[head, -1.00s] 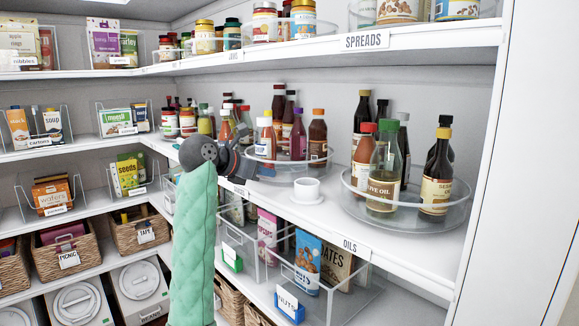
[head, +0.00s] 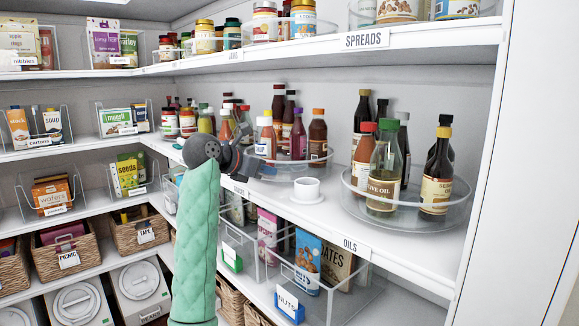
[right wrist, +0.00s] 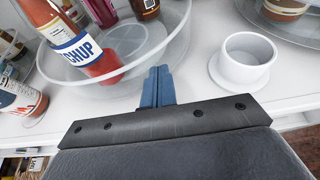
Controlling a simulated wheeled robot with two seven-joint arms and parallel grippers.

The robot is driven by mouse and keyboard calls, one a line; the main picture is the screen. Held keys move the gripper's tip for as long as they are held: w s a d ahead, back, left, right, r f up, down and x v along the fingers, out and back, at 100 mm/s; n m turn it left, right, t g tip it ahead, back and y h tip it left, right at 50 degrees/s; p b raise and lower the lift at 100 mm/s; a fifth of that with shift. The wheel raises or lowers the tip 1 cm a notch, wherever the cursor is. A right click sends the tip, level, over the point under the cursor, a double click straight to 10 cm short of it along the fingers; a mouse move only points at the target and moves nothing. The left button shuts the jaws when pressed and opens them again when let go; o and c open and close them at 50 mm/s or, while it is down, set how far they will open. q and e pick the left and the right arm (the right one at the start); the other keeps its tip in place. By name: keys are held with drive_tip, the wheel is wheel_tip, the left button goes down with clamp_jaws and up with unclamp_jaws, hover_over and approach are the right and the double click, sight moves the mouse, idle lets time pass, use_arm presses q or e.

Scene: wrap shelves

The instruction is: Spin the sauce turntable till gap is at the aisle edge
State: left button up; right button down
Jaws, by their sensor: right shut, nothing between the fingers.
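The sauce turntable (head: 300,172) is a clear round tray on the middle shelf, carrying several bottles mostly at its back and sides. A ketchup bottle (right wrist: 68,42) stands in it, left of my fingers in the right wrist view; it also shows in the head view (head: 265,136). A bare patch of the turntable's floor (right wrist: 118,42) lies to the right of that bottle. My right gripper (head: 260,170) is shut and empty at the turntable's front rim. In the right wrist view its blue fingers (right wrist: 157,86) overlap the rim; whether they touch it I cannot tell. My left gripper is out of view.
A small white cup (head: 306,189) stands on the shelf just right of my right gripper, close to it in the right wrist view (right wrist: 243,60). The oils turntable (head: 410,215) is farther right. Clear bins sit below; the spreads shelf (head: 400,45) is above.

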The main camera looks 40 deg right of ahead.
drive_tip(key=shift+w+a, duration=0.1)
drive_tip(key=shift+w, duration=0.05)
drive_tip(key=shift+w+a+b, duration=0.3)
drive_tip(key=shift+w+a, duration=0.4)
drive_tip(key=shift+w, duration=0.2)
drive_tip(key=shift+w+a, duration=0.15)
drive_tip(key=shift+w, duration=0.5)
drive_tip(key=shift+w+a, duration=0.15)
drive_tip(key=shift+w, duration=0.45)
drive_tip(key=shift+w, duration=0.1)
